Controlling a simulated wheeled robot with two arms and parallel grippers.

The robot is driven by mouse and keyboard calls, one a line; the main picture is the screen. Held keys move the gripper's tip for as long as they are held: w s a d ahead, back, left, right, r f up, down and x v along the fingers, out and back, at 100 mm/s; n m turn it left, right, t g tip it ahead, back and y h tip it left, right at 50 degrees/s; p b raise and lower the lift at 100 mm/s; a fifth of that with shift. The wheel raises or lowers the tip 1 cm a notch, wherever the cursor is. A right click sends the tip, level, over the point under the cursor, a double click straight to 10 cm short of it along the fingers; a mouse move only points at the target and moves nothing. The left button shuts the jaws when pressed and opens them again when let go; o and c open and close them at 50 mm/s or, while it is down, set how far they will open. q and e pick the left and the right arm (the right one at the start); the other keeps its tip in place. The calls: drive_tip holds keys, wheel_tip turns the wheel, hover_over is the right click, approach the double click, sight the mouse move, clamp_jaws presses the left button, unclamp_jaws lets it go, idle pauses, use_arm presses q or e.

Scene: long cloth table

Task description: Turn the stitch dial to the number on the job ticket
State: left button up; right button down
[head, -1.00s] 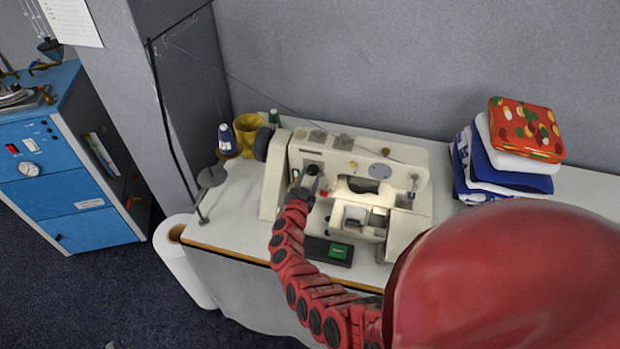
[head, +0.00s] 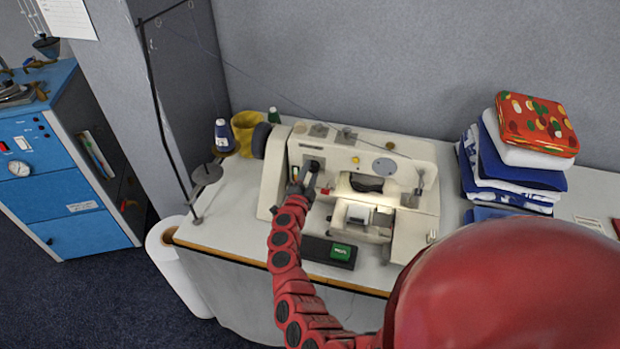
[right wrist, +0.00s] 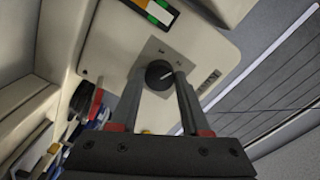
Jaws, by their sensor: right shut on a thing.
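The cream sewing machine (head: 405,150) stands on the cloth table. Its stitch dial, a round black knob (right wrist: 157,74), shows in the right wrist view on a grey plate; a white line on it points to the upper right. Marks on the plate are too small to read. My right gripper (right wrist: 161,82) has one finger on each side of the knob and is shut on it. In the head view the gripper (head: 301,182) is at the machine's left front and partly hides the dial area. My left gripper is out of view. I cannot identify the job ticket for certain.
Folded cloths (head: 510,165) with a red patterned tin (head: 537,122) stand at the right.

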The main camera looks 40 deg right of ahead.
drive_tip(key=shift+f+m+b, duration=0.15)
drive_tip(key=shift+m+b, duration=0.2)
drive_tip(key=shift+m, duration=0.25)
drive_tip(key=shift+c, duration=1.9)
unclamp_jaws()
drive_tip(key=shift+a, duration=0.15)
drive_tip(key=b+v, duration=0.3)
drive_tip(key=v, duration=1.4)
drive_tip(key=shift+b, duration=0.35)
drive_tip(key=shift+s, duration=0.2)
